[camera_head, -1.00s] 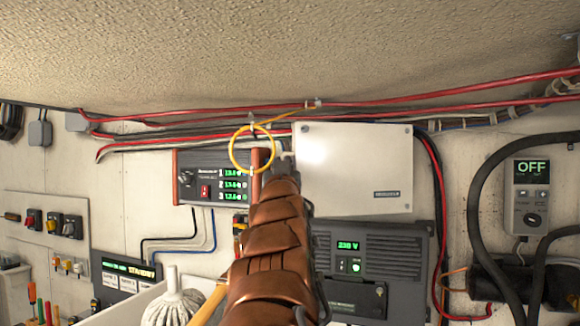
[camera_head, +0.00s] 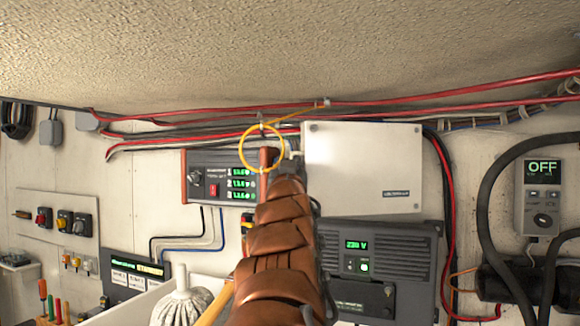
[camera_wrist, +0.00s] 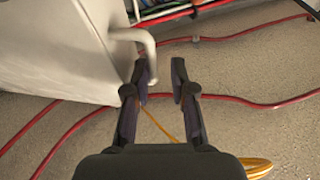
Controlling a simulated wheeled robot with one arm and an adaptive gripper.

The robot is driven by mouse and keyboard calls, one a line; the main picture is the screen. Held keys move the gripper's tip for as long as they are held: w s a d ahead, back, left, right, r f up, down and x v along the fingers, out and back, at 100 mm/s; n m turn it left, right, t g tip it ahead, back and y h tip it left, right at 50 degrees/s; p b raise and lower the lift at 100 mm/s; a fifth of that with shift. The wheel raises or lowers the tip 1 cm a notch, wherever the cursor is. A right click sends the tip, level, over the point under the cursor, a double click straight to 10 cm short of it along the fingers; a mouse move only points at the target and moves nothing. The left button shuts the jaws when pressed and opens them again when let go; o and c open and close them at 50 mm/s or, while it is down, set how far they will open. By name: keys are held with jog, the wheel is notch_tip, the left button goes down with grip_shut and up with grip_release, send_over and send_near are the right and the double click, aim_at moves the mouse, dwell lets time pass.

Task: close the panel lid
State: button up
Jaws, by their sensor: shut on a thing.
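The panel lid (camera_head: 363,172) is a pale, flat rectangle on the back wall, right of my arm in the head view. In the wrist view the white lid (camera_wrist: 60,45) fills the upper left, with a pale bent handle (camera_wrist: 135,35) at its edge. In the head view my copper arm hides most of the gripper. Coloured wires show beyond the lid's edge in the wrist view. The lid's exact angle is hard to tell.
A yellow ring (camera_head: 261,149) hangs by the lid's left edge. A power-supply unit (camera_head: 220,178) is left of my arm. A dark inverter (camera_head: 378,268) is below the lid. Red cables (camera_head: 450,91) run above. A mop head (camera_head: 181,302) stands lower left.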

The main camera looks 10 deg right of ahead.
jog(key=v, duration=0.7)
jog(key=shift+s, duration=0.25)
jog(key=shift+c, duration=0.3)
